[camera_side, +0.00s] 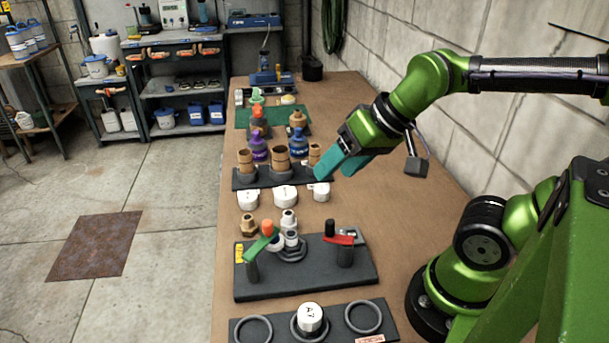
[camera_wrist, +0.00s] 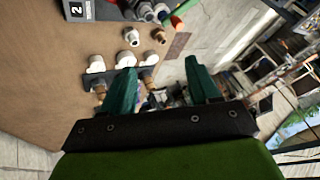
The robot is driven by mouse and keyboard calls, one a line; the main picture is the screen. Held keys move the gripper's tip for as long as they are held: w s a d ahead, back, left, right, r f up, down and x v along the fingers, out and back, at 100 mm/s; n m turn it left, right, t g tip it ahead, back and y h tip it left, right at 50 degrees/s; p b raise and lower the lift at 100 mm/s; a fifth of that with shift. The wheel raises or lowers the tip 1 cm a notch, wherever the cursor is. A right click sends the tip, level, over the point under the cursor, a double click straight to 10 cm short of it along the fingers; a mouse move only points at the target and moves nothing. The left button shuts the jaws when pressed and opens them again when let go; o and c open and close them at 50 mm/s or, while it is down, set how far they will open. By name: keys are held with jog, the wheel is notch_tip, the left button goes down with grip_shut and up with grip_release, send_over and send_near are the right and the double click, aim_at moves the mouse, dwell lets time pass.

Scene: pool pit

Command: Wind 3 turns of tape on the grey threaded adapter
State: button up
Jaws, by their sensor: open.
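A small pale grey fitting with a threaded-looking top (camera_side: 288,220) stands upright between the white cylinders and the dark fixture board; I take it for the grey adapter. It also shows in the wrist view (camera_wrist: 131,36). Three short white cylinders (camera_side: 285,196) stand in a row behind it; I cannot tell if they are tape rolls, and no loose tape is visible. My gripper (camera_side: 334,166) has teal fingers and is open and empty. It hangs above and near the right-hand cylinder, apart from the adapter. Its spread fingers show in the wrist view (camera_wrist: 158,70).
A dark fixture board (camera_side: 310,283) holds grey fittings, a green handle and a red handle. A dark rack (camera_side: 258,180) with brown fittings stands behind the cylinders. A ring holder (camera_side: 349,336) with a white cap is at the front. The bench's right side is clear.

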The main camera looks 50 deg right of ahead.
aim_at(331, 220)
jog(key=w+a+n+g+h, duration=0.1)
jog(key=w+n+g, duration=0.1)
jog(key=g, duration=0.1)
jog(key=w+f+n+g+h, duration=0.1)
jog(key=w+n+g, duration=0.1)
jog(key=g, duration=0.1)
jog(key=w+a+n+g+h, duration=0.1)
jog(key=w+n+g, duration=0.1)
jog(key=w, duration=0.1)
jog(key=shift+w+a+f+n+g, duration=0.1)
jog(key=shift+a+f+n+g, duration=0.2)
jog(key=shift+f+n+g, duration=0.1)
jog(key=shift+c, duration=0.8)
jog(key=s+f, duration=0.2)
jog(key=f, duration=0.2)
jog(key=s+d+f+n+g, duration=0.1)
jog(key=s+f, duration=0.1)
jog(key=f, duration=0.2)
jog(key=s+d+f+g+h, duration=0.1)
jog(key=s+f, duration=0.1)
jog(key=f, duration=0.3)
jog(key=shift+s+d+n, duration=0.25)
jog(key=shift+s+n, duration=0.05)
jog(key=shift+s, duration=0.05)
grip_shut()
